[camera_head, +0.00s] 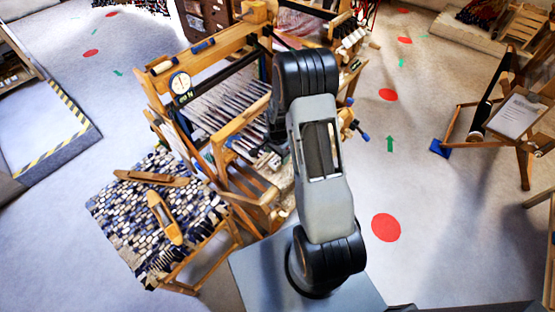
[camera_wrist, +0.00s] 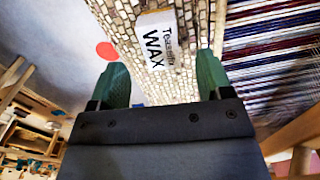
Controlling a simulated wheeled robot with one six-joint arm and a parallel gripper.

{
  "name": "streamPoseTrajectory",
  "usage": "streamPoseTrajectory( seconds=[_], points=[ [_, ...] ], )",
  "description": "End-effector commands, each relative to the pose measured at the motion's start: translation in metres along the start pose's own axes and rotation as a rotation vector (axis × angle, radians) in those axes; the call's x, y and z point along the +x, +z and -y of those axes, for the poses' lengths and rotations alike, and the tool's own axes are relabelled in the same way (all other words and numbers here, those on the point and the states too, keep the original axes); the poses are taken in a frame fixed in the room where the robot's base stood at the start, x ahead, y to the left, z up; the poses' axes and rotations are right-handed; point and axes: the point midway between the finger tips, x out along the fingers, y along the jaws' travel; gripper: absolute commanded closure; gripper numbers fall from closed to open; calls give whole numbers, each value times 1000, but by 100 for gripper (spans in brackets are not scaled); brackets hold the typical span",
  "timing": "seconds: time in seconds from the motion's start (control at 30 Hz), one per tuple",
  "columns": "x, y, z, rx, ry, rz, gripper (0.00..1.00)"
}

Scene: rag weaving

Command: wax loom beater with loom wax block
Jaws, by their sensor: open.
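A pale wax block (camera_wrist: 157,40) with the words "Teazelle WAX" lies on a woven, brick-patterned surface (camera_wrist: 125,18) in the wrist view. My gripper (camera_wrist: 161,80) is open, with one green finger at each side of the picture's middle. The block lies ahead of the fingertips, between their lines, and nothing is held. In the head view my arm hides the gripper, and I cannot make out the block. The wooden loom (camera_head: 166,73) stands left of and behind my arm. I cannot tell which of its bars is the beater.
Striped threads (camera_wrist: 275,50) run along the right of the wrist view. In the head view, a small table with a patterned rag cover (camera_head: 118,210) holds two wooden shuttles (camera_head: 163,217) at the left front. A wooden stand (camera_head: 525,150) is at right.

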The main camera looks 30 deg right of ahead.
Motion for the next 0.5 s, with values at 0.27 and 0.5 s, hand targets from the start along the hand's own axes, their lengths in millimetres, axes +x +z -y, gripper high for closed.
streamPoseTrajectory(
  seconds=[0.27, 0.5],
  points=[
    [35, 0, 0, -1, 2, 1, 28],
    [47, 0, 0, -1, 0, 0, 28]
  ],
)
